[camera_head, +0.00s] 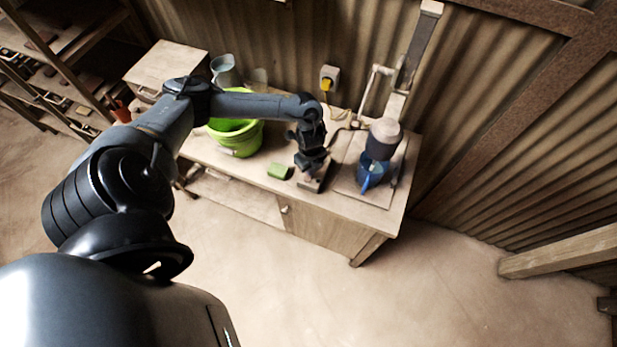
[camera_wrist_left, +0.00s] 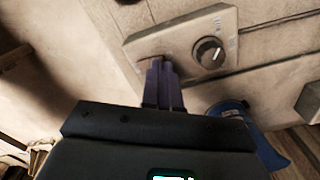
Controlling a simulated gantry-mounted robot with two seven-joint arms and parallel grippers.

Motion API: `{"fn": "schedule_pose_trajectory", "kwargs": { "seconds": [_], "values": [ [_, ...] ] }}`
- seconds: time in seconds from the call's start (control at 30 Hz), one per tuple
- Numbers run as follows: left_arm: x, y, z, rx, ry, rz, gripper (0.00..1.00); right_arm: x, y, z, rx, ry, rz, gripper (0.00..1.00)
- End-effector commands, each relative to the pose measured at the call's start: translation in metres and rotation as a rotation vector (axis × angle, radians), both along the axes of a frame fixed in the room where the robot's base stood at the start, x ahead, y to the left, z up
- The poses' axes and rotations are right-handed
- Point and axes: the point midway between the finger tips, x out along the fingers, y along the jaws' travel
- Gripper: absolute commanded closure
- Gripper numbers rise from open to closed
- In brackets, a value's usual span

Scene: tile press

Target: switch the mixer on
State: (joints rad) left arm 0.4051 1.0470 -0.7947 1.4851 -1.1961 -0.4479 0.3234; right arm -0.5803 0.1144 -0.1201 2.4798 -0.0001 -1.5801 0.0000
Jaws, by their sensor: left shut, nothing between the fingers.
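The mixer (camera_head: 384,140) is a grey motor head on a stand at the right end of the bench, above a blue jug (camera_head: 371,174). A control box (camera_head: 318,184) lies on the bench to its left. In the left wrist view the box (camera_wrist_left: 170,36) carries a dark round knob (camera_wrist_left: 208,50) with a light pointer mark and small, unreadable labels. My left gripper (camera_head: 309,175) points down over the box. Its shut, empty fingers (camera_wrist_left: 160,72) are at the box's edge, beside the knob; I cannot tell whether they touch the box. My right gripper is out of view.
A green bucket (camera_head: 236,138) and a small green block (camera_head: 278,171) are left of the box. A wall socket with a yellow plug (camera_head: 327,84) is behind. The blue jug (camera_wrist_left: 262,150) shows close by in the left wrist view. The floor in front is clear.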

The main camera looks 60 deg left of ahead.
Motion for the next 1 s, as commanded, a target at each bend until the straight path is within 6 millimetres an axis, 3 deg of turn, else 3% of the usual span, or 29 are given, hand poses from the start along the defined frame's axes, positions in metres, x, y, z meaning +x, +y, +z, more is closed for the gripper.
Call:
{"fn": "schedule_pose_trajectory", "kwargs": {
  "seconds": [1.0],
  "values": [
    [0.0, 0.0, -0.011, 0.0, 0.0, 0.0, 1.0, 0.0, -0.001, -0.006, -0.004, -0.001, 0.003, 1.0]
  ]
}}
